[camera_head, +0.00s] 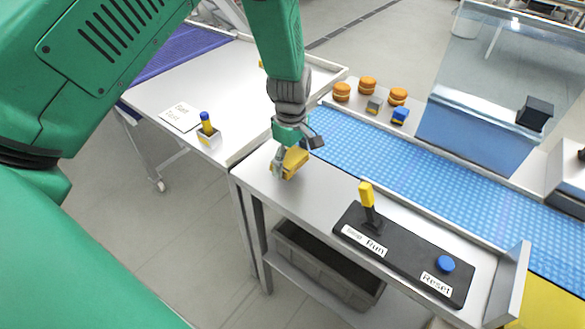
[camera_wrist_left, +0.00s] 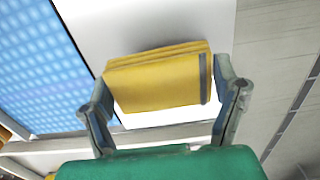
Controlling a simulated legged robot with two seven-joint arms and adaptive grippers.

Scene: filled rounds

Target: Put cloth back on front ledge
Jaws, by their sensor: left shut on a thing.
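The yellow folded cloth (camera_head: 294,161) is at the left end of the grey front ledge (camera_head: 325,192), in front of the blue belt. My left gripper (camera_head: 287,163) reaches down over it and is shut on it. In the left wrist view the cloth (camera_wrist_left: 160,80) lies between the two fingers of the gripper (camera_wrist_left: 165,105), with a grey stripe near its right end. The ledge shows white behind it. I cannot tell whether the cloth touches the ledge. My right gripper is not in view.
A black control box (camera_head: 405,255) with a yellow lever (camera_head: 366,195) and a blue button (camera_head: 446,264) sits on the ledge to the right. The blue belt (camera_head: 400,165) runs behind. Several orange rounds (camera_head: 368,85) stand beyond it. A white table (camera_head: 195,90) adjoins at left.

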